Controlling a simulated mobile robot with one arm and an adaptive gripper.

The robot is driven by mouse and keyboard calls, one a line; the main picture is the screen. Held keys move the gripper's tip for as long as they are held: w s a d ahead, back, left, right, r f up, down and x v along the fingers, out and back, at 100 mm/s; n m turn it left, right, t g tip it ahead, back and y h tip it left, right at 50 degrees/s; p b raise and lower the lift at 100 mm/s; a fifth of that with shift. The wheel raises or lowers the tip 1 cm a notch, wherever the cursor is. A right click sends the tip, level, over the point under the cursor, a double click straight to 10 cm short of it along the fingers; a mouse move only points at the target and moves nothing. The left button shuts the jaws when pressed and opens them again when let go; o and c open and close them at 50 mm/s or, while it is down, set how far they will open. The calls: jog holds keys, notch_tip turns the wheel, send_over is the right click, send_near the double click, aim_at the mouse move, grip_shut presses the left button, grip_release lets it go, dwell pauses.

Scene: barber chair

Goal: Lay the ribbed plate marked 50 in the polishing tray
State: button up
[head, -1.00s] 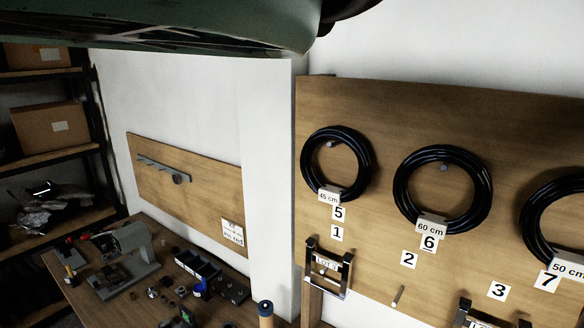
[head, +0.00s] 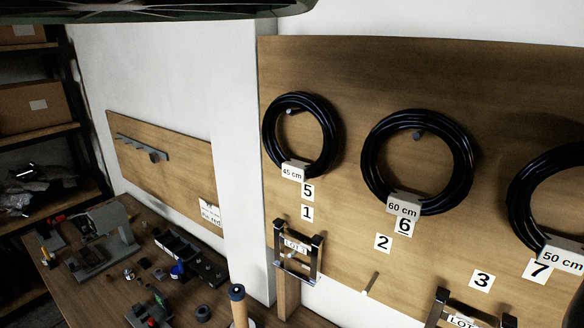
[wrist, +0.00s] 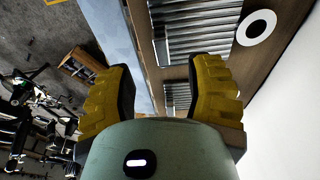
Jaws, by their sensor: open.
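My gripper (wrist: 160,78) is open in the wrist view, with its two yellow ribbed fingers apart and nothing between them. A grey ribbed plate (wrist: 195,28) lies on a brown surface beyond the fingertips, at the top right. A second ribbed plate (wrist: 178,95) shows partly between the fingers, close to the right one. No number can be read on either plate, so I cannot tell which is marked 50. I cannot make out the polishing tray in either view. My gripper is outside the head view.
A wooden wall board (head: 350,240) bears black hose coils (head: 417,160) and metal brackets (head: 298,255). A workbench (head: 100,295) at lower left holds a grey machine (head: 105,245) and a dark bin (head: 178,250). Shelves (head: 40,140) stand left. A white ring (wrist: 255,27) lies beside the plates.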

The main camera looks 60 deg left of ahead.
jog(key=f, duration=0.2)
jog(key=f+b, duration=0.1)
jog(key=f, duration=0.1)
jog(key=shift+w+d+f, duration=0.1)
jog(key=shift+d, duration=0.15)
jog(key=shift+d+f+p, duration=0.1)
jog(key=shift+f+p, duration=0.05)
jog(key=shift+p, duration=0.75)
jog(key=shift+w+d+f+p, duration=0.15)
jog(key=shift+f+p, duration=0.35)
jog(key=shift+f, duration=0.45)
jog(key=shift+c, duration=0.2)
grip_shut()
